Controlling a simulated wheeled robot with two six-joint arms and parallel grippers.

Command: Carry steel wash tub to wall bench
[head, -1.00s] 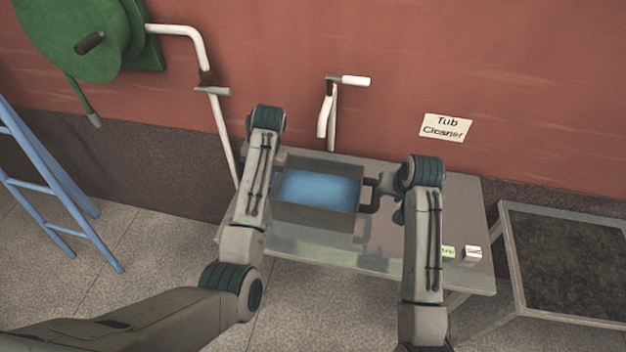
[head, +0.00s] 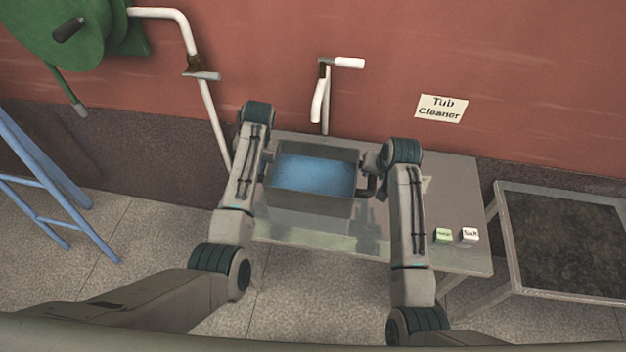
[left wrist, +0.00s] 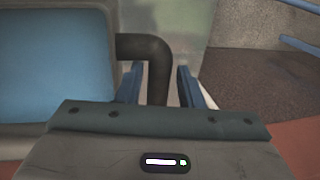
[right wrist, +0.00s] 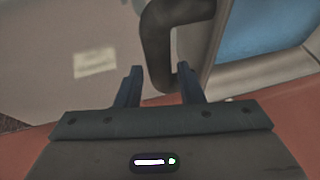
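The steel wash tub (head: 310,206), a grey box with blue water in it, is at the middle of the wall bench area in the head view; I cannot tell if it touches the steel table (head: 458,200). Its dark side handle (left wrist: 155,65) runs between the fingers of my left gripper (left wrist: 160,86), with a narrow gap showing. The other handle (right wrist: 162,40) reaches between the fingers of my right gripper (right wrist: 160,86), also with a gap. Both grippers look open around the handles. My left forearm hides the tub's left handle in the head view.
A dark-topped framed stand (head: 565,240) is at right, a blue ladder (head: 60,190) at left.

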